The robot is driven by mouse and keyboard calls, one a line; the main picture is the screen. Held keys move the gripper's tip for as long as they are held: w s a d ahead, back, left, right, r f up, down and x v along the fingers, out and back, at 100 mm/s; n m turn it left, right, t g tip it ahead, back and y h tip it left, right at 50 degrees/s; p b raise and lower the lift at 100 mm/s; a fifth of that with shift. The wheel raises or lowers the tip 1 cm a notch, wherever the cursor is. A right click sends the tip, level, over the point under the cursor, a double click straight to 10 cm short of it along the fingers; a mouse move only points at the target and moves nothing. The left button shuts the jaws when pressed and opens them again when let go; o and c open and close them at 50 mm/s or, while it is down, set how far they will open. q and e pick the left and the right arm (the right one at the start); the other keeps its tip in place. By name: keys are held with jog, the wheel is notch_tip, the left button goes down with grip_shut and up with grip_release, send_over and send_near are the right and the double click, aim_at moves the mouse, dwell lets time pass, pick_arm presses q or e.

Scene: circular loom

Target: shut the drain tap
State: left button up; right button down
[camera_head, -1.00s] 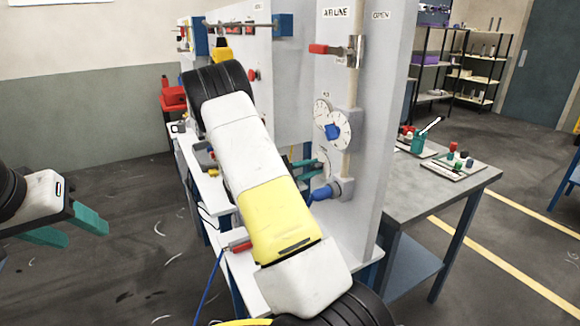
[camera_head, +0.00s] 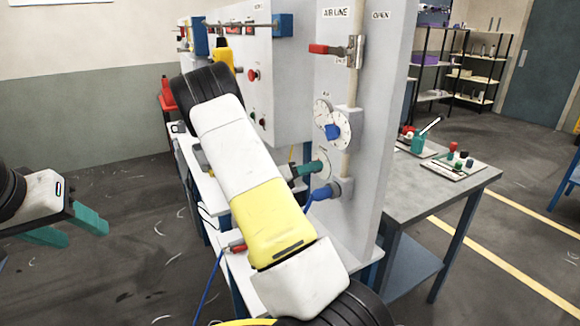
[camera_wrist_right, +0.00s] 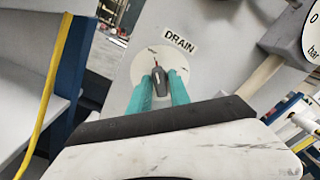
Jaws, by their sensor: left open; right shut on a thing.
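The drain tap shows in the right wrist view as a dark knob (camera_wrist_right: 158,78) with a red pointer tip, on a pale round plate under a DRAIN label (camera_wrist_right: 180,40). The pointer points up and slightly left in that view; the small words on the plate are too small to read. My right gripper's teal fingers (camera_wrist_right: 157,92) lie on both sides of the knob and are shut on it. In the head view my right gripper (camera_head: 308,169) is at the panel, hiding most of the tap. My left gripper (camera_head: 80,236) is open and empty at the far left, away from the panel.
Above the tap on the grey panel (camera_head: 390,110) are white gauges (camera_head: 341,128) and a red-handled air line valve (camera_head: 328,49). A blue-handled fitting (camera_head: 325,192) sits close below my right gripper. A grey table (camera_head: 400,195) with trays stands to the right.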

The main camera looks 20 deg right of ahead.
jog(key=c, duration=1.4)
grip_release()
jog(key=shift+a, duration=0.1)
jog(key=a, duration=0.7)
jog(key=shift+s, duration=0.25)
